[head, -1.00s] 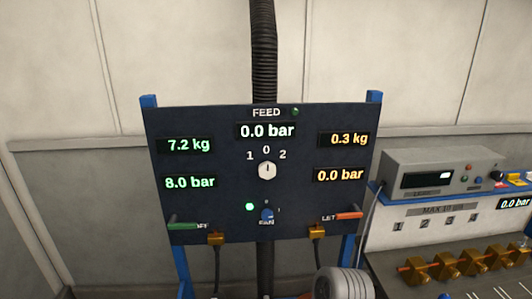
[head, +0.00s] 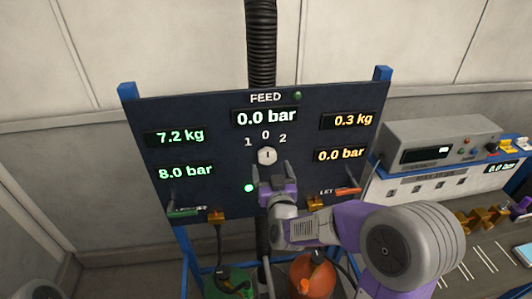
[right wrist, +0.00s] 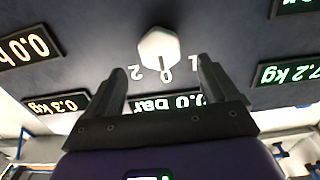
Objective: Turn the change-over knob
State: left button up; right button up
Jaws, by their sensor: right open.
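The change-over knob (head: 267,156) is a pale, many-sided knob on the dark upright panel (head: 225,145), below the marks 1, 0 and 2. Its small dark line points up towards 0. My right gripper (head: 271,168) is open just below the knob in the head view, with one finger to each side. In the right wrist view the scene is upside down. There the knob (right wrist: 160,48) lies beyond the gap between the open fingers (right wrist: 163,78), and nothing is between them. My left gripper is not in view.
The FEED display (head: 265,117) reads 0.0 bar. Side displays read 7.2 kg and 8.0 bar at left, 0.3 kg and 0.0 bar at right. My right forearm hides the lower fan knob. Green (head: 228,281) and orange (head: 313,275) cylinders stand below. A grey instrument (head: 440,145) is at right.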

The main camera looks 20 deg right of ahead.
aim_at(268, 158)
jog(key=p+x, duration=0.1)
jog(key=x, duration=0.4)
jog(key=shift+w, duration=0.35)
jog(key=shift+c, duration=0.3)
jog(key=c, duration=1)
